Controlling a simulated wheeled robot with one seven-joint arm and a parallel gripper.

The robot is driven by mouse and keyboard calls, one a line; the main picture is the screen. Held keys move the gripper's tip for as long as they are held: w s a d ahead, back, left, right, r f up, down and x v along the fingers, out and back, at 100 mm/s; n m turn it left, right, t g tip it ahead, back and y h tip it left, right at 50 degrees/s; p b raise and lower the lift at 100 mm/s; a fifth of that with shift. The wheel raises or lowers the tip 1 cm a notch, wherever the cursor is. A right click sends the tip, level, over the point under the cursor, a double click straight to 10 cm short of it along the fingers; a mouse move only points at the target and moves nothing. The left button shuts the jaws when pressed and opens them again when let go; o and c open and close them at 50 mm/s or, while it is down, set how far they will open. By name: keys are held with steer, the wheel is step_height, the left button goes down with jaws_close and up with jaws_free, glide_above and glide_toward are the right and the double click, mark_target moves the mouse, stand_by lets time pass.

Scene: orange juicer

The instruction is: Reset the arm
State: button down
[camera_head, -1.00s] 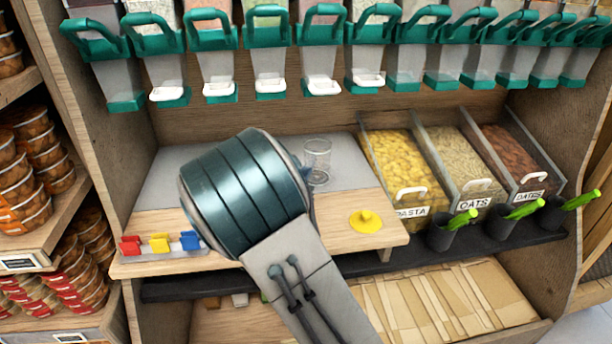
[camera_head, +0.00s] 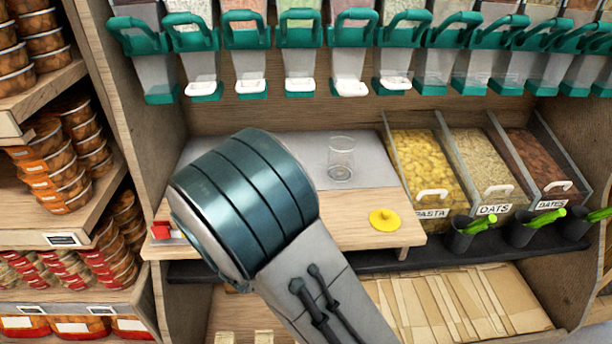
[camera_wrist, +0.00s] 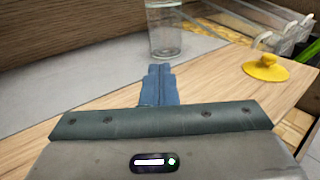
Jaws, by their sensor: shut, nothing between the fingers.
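My gripper (camera_wrist: 159,72) shows in the wrist view with its blue fingers together and nothing between them. It points over the wooden counter (camera_wrist: 215,85) toward a clear glass (camera_wrist: 164,28). In the head view, my gripper is hidden behind my large teal arm joint, which covers the left part of the counter (camera_head: 345,222). The glass (camera_head: 340,158) stands upright on the grey strip at the back of that counter. A yellow juicer-like piece (camera_head: 384,219) lies near the counter's right front edge, and it also shows in the wrist view (camera_wrist: 266,68).
Bins of pasta (camera_head: 425,165), oats (camera_head: 480,165) and dates (camera_head: 535,160) stand at the right, with dark scoop holders in front. Teal-handled dispensers (camera_head: 300,40) hang above. A red clip (camera_head: 162,230) sits at the counter's left end. Shelves of jars (camera_head: 60,165) are at the left.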

steer(key=s+d+r+m+g+p, duration=0.5)
steer(key=s+d+m+g, duration=0.1)
steer(key=d+m, duration=0.25)
steer(key=s+d+r+m+g+p, duration=0.5)
steer(key=d+r+m+g, duration=0.15)
steer(key=d, duration=0.25)
steer(key=s+a+r+m+y+p, duration=0.3)
steer(key=s+r+m+y+p, duration=0.6)
steer(key=r+m, duration=0.5)
steer(key=shift+s+m+y+p, duration=0.35)
steer(key=shift+s+p, duration=0.4)
steer(key=shift+p, duration=0.25)
